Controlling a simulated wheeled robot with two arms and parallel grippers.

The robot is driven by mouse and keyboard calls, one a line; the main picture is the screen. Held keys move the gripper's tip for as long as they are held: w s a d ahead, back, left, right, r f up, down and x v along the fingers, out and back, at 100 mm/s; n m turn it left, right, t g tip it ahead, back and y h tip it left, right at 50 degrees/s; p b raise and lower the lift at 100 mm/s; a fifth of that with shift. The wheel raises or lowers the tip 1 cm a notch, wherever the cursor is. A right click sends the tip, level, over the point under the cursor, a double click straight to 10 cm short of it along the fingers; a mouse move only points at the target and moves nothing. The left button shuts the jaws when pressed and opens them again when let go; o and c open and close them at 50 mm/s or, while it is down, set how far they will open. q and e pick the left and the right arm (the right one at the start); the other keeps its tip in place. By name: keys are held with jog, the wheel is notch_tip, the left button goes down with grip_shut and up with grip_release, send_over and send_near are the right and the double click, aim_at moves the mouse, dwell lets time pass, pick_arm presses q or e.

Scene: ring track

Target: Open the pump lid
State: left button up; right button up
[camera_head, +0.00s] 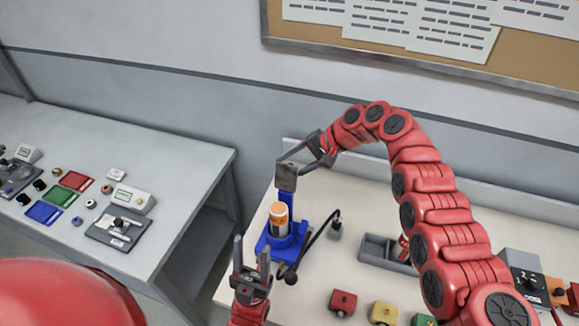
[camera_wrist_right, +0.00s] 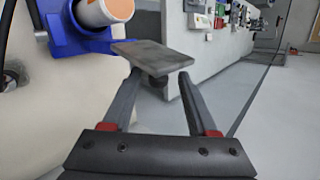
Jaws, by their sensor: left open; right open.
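The pump is a blue stand (camera_head: 276,248) holding an orange-and-white bottle (camera_head: 280,220), at the table's left side. A grey metal piece (camera_head: 286,182), seemingly the lid, is at the top of the stand. My right gripper (camera_head: 291,165) is open at this piece, reaching over from the right. In the right wrist view, the grey plate (camera_wrist_right: 153,56) shows just beyond and between the open fingertips; I cannot tell whether they touch it. The blue stand (camera_wrist_right: 82,40) and bottle (camera_wrist_right: 105,10) are at upper left there. My left gripper (camera_head: 251,250) is open and empty, in front of the pump.
A black lever (camera_head: 315,245) rises right of the pump. A grey tray (camera_head: 378,248) with a red-and-white can lies further right. Red (camera_head: 342,301) and yellow (camera_head: 383,312) blocks are at the front. Another table (camera_head: 180,185) stands left, across a gap.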

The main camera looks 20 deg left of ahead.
jog(key=b+v, duration=0.5)
jog(key=v, duration=1.1)
jog(key=shift+d, duration=0.2)
jog(key=shift+r, duration=0.1)
